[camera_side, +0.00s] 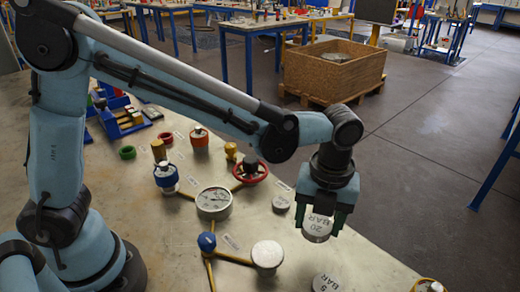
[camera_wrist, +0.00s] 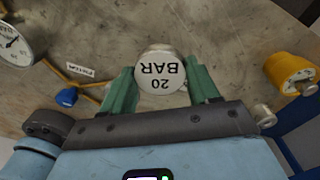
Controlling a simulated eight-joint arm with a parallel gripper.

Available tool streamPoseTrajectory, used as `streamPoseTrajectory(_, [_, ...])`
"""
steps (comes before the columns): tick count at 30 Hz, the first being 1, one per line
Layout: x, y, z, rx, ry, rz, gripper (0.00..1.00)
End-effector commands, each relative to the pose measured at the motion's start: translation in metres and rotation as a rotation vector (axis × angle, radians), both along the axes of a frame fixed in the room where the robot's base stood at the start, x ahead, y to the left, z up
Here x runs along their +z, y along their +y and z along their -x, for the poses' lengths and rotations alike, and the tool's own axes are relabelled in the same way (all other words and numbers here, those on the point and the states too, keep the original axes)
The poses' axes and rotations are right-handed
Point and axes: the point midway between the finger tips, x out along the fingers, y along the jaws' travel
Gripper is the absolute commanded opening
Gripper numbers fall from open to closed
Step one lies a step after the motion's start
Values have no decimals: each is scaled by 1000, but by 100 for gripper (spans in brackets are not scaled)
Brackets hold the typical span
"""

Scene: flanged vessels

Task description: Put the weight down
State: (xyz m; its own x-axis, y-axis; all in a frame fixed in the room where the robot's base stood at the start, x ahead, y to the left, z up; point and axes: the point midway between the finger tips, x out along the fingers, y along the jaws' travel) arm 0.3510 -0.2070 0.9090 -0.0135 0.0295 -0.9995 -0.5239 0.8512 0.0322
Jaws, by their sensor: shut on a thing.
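The weight is a silvery round disc marked "20 BAR" (camera_side: 316,228). My gripper (camera_side: 320,212) has its green fingers on either side of it and is shut on it. In the wrist view the weight (camera_wrist: 162,77) sits between the two fingers of my gripper (camera_wrist: 162,88), its marking upside down. In the side view the weight appears held above the table (camera_side: 180,262), near its right edge; the exact gap below it is hard to tell.
A "5 BAR" weight (camera_side: 326,284) lies at the front edge of the picture. A round silvery plate (camera_side: 267,255), a pressure gauge (camera_side: 214,202), a blue knob (camera_side: 207,241) and a red handwheel (camera_side: 250,171) stand to the left. A yellow-orange part (camera_wrist: 290,73) is at right in the wrist view.

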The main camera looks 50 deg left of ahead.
Motion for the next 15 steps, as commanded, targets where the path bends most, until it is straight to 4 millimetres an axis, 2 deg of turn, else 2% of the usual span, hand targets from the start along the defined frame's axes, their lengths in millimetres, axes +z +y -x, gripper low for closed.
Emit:
streamPoseTrajectory(1, [-7,7,-10,6,0,0,13])
streamPoseTrajectory(6, [-24,24,-34,3,0,0,13])
streamPoseTrajectory(10, [-31,30,-43,1,0,0,13])
streamPoseTrajectory(15, [-42,32,-46,-2,0,0,13])
